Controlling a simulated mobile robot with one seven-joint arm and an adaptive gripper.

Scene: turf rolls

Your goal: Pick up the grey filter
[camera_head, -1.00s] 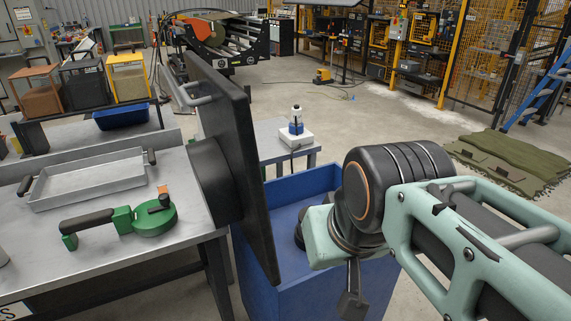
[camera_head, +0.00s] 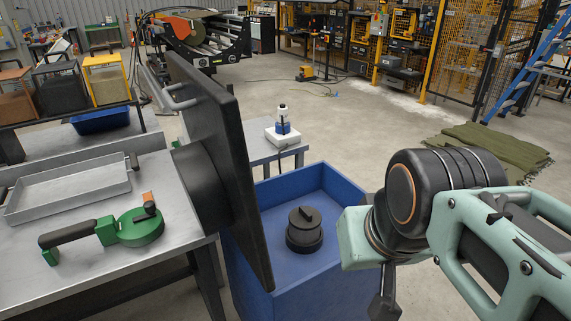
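Nothing in view is clearly marked as the grey filter. A dark grey framed box (camera_head: 57,90) stands on the rack at the upper left, between a brown one and a yellow one. A dark round canister with a ridged top (camera_head: 304,230) stands upright in the blue bin (camera_head: 253,297). I cannot tell which is the filter. My gripper (camera_head: 386,305) hangs below my wrist at the bottom, right of the bin and apart from the canister and the boxes. Only part of it shows, so its opening cannot be seen.
A large upright black panel (camera_head: 215,160) stands between the metal workbench and the bin. A metal tray (camera_head: 68,192) and a green tool (camera_head: 135,228) lie on the bench. A small table (camera_head: 262,152) with a white-and-blue bottle stands behind.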

